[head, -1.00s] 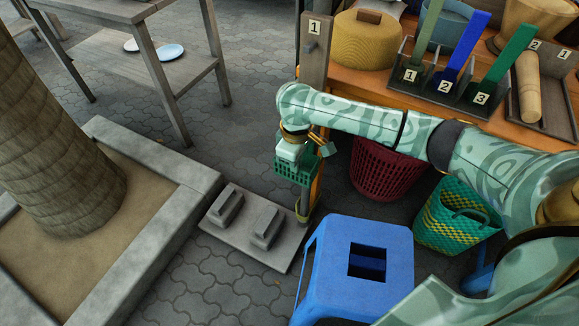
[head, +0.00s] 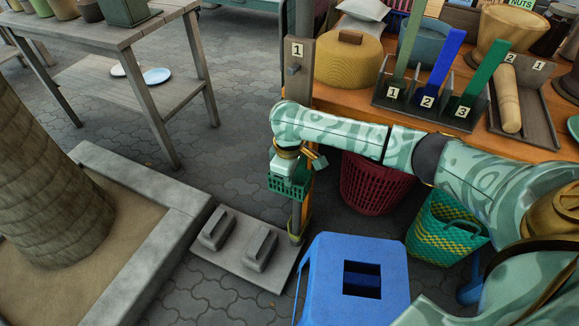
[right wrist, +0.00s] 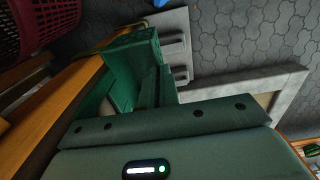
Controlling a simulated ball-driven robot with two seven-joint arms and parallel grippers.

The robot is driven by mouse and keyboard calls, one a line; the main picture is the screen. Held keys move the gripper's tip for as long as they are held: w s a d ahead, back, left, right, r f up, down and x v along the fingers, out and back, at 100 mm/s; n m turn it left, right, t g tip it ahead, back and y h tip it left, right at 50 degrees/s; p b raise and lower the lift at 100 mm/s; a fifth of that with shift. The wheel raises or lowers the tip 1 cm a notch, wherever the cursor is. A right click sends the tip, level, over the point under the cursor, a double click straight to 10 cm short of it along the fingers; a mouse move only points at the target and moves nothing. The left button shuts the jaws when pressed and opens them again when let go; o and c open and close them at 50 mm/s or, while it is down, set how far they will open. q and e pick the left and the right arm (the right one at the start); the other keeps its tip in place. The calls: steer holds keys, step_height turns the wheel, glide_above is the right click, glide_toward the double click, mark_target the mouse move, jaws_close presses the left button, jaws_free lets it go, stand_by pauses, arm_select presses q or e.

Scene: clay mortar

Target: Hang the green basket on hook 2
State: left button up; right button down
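The green basket (head: 290,187), small and slatted, hangs in the air at the end of my right arm, beside the bench's front left corner leg. My right gripper (head: 286,168) points down at the basket's top and appears shut on it; the fingertips are hard to make out. In the right wrist view the basket (right wrist: 133,55) sits straight ahead of the gripper's fingers. A hook (head: 293,70) on a post labelled 1 (head: 298,50) stands above, at the bench corner. No hook labelled 2 can be made out. My left gripper is out of view.
A blue stool (head: 330,270), a dark red basket (head: 375,185) and a green-yellow woven basket (head: 445,230) stand below my arm. An orange bench (head: 345,97) carries a woven box (head: 348,62) and a numbered rack (head: 425,112). Paving at left is partly clear.

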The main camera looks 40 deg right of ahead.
stand_by(0.4)
steer(key=c, duration=1.6)
jaws_free()
